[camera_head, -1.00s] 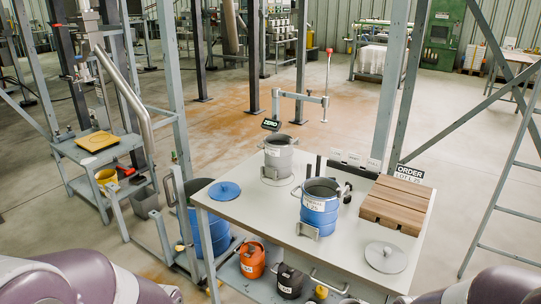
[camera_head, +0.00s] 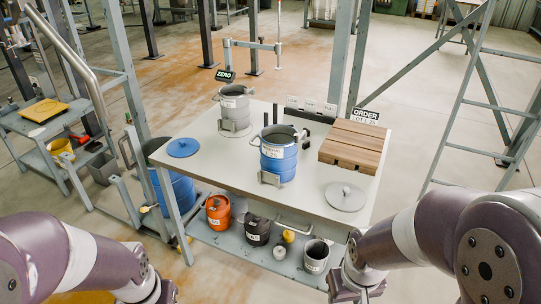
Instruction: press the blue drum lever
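The blue drum (camera_head: 279,163) stands upright and open-topped on the grey worktable (camera_head: 221,172). It has a white label band and a metal bracket at its front foot. A dark lever-like part (camera_head: 301,134) shows at its right rim; I cannot make out its exact shape. My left gripper (camera_head: 166,292) is at the bottom edge, left of the table and partly cut off. My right gripper (camera_head: 357,292) is at the bottom edge, in front of the table's right side. Both are well apart from the drum. Their fingers are too cut off to show open or shut.
A grey drum (camera_head: 234,107) stands behind the blue one. A blue lid (camera_head: 183,147), a grey lid (camera_head: 345,196) and brown wooden blocks (camera_head: 352,144) lie on the table. Orange (camera_head: 218,211) and black (camera_head: 257,228) containers stand on the lower shelf. A larger blue barrel (camera_head: 176,188) stands at the left.

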